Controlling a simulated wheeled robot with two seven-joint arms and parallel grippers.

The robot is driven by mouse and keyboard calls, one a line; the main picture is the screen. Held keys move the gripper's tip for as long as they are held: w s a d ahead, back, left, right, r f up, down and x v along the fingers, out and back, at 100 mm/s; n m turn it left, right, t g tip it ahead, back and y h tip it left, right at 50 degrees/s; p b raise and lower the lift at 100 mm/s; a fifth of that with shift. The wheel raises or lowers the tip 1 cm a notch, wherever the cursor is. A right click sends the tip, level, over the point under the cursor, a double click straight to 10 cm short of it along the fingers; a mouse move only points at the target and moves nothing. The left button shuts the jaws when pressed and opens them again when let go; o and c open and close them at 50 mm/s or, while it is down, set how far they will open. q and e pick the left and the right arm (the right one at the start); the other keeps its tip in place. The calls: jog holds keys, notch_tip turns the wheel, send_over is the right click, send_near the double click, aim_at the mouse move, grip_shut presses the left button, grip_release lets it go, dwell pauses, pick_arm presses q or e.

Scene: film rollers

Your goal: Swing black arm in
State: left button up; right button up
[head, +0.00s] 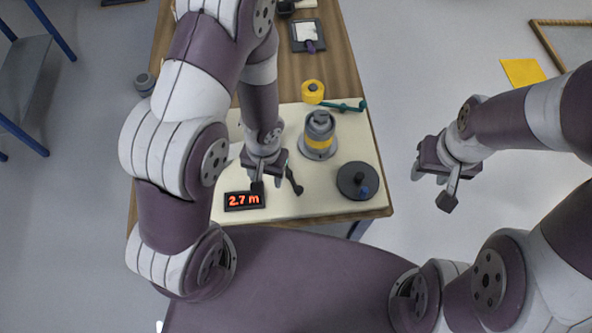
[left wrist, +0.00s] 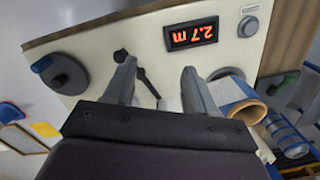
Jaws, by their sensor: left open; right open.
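The black arm (head: 294,181) is a short dark lever on the cream board (head: 300,206), just right of my left gripper (head: 267,184). In the left wrist view the black arm (left wrist: 147,82) shows between the two fingers, with a dark knob (left wrist: 120,56) near its upper end. My left gripper (left wrist: 160,88) is open over the board, and nothing shows held in it. I cannot tell whether a finger touches the arm. My right gripper (head: 431,188) is open and empty over the floor, right of the table.
A display (head: 244,200) reads 2.7 m.

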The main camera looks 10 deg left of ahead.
pick_arm(q)
jog(key=w+d+f+n+t+h, duration=0.1)
jog(key=w+d+f+n+h, duration=0.1)
jog(key=w+d+n, duration=0.15)
jog(key=n+b, duration=0.1)
jog(key=b, duration=0.2)
send_over(298, 187)
jog(key=s+a, duration=0.1)
notch_tip(298, 187, down, 5)
jog(key=f, duration=0.4)
jog(key=w+d+f, duration=0.1)
jog(key=f, duration=0.1)
jog(key=shift+f, duration=0.15)
jog(key=shift+s+d+f, duration=0.1)
jog(key=shift+f, duration=0.5)
